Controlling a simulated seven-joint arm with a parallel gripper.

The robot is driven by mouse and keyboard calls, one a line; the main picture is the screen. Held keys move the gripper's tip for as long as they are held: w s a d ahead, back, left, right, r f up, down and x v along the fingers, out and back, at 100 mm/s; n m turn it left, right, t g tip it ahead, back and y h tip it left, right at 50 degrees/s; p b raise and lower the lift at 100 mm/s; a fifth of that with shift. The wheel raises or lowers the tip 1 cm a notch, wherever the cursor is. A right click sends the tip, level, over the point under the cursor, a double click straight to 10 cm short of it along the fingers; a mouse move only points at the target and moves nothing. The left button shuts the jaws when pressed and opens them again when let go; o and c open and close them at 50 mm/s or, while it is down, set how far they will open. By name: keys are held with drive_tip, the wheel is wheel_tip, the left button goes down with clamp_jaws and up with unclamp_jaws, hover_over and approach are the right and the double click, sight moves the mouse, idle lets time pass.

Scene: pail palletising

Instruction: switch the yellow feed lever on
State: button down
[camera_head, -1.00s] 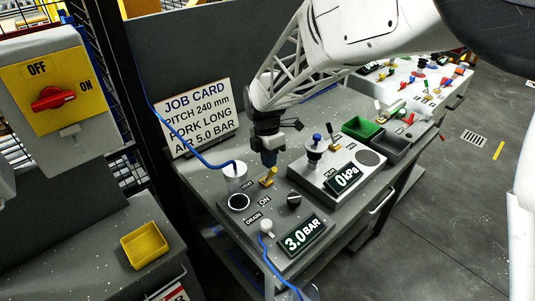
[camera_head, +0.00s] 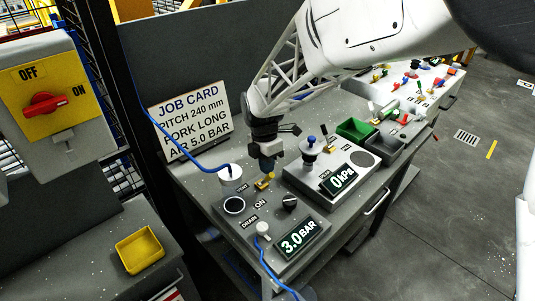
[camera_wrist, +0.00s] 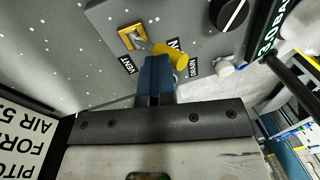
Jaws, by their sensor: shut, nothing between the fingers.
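The yellow feed lever (camera_head: 265,182) stands on the grey control panel (camera_head: 276,219), behind the "ON" label. In the wrist view its yellow base plate (camera_wrist: 131,37) is at upper left, and its handle slants down right to a yellow knob (camera_wrist: 180,61). My gripper (camera_head: 267,168) is shut and empty, pointing down right at the lever. In the wrist view the blue fingertips (camera_wrist: 156,64) overlap part of the handle, just left of the knob. I cannot tell whether they touch it. The fingers hide part of the panel there.
A white-topped canister (camera_head: 231,176) with a blue hose stands left of the lever. A black knob (camera_head: 289,202), a 3.0 BAR display (camera_head: 297,241) and a 0 kPa unit (camera_head: 336,179) are nearby. The job card (camera_head: 190,117) stands behind. A red switch (camera_head: 45,104) is far left.

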drive_tip(key=w+a+r, duration=0.1)
drive_tip(key=w+r, duration=0.2)
drive_tip(key=r, duration=0.9)
drive_tip(key=shift+w+a, duration=0.4)
drive_tip(key=s+d+r+m+t+y, duration=0.1)
drive_tip(key=s+d+r+m, duration=0.2)
drive_tip(key=s+d+m, duration=0.45)
drive_tip(key=s+d+r+m+t, duration=0.1)
drive_tip(key=s+d+r+m, duration=0.2)
drive_tip(key=s+d+m, duration=0.4)
drive_tip(key=s+d+f+m+t, duration=0.1)
drive_tip(key=s+d+m, duration=0.3)
drive_tip(key=s, duration=0.3)
drive_tip(key=s+d+f+m+t, duration=0.1)
drive_tip(key=s+d+m, duration=0.3)
drive_tip(key=s+m, duration=0.3)
drive_tip(key=shift+s+d+t, duration=0.25)
drive_tip(key=shift+s+t, duration=0.05)
drive_tip(key=shift+s, duration=0.4)
